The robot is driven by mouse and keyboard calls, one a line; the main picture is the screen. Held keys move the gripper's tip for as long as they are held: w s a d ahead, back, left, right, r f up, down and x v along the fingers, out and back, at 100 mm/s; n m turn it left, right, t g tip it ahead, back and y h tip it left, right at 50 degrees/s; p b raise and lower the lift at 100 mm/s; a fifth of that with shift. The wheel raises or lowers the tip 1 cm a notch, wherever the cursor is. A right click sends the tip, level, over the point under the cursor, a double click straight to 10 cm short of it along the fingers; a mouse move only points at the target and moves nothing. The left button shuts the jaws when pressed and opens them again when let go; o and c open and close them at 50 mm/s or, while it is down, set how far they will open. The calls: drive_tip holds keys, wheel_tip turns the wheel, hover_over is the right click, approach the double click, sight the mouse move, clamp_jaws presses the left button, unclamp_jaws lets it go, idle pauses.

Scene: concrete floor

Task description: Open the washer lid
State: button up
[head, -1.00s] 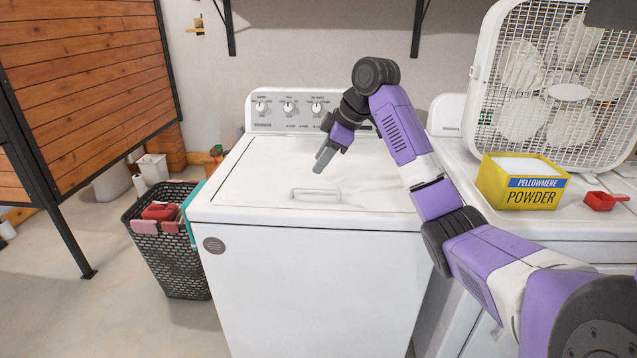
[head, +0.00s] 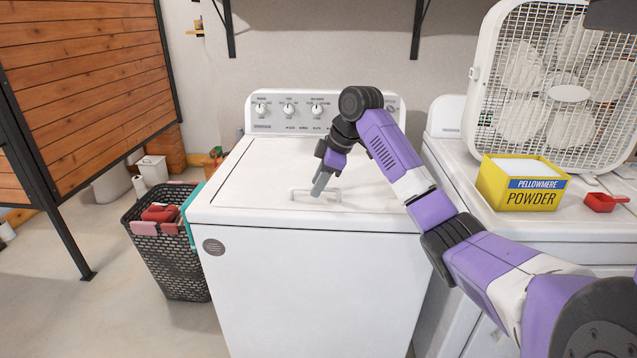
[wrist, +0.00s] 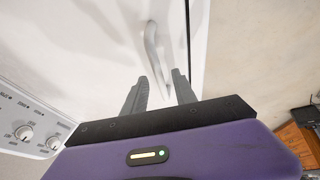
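The white washer (head: 300,270) stands in the middle of the head view, with its lid (head: 260,175) closed flat on top. A white bar handle (head: 300,193) lies near the lid's front edge. My gripper (head: 317,190) points down just above the handle's right part and hides a bit of it. In the wrist view the handle (wrist: 152,45) runs up from near the two grey fingertips. The gripper (wrist: 160,80) is open, its fingers apart with nothing held between them. I cannot tell whether a finger touches the handle.
To the right, a second white machine carries a box fan (head: 560,90), a yellow powder box (head: 520,183) and a red scoop (head: 604,201). A dark laundry basket (head: 168,245) stands left of the washer. The control panel (head: 290,112) rises behind the lid.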

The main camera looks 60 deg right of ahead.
clamp_jaws()
idle(1.4)
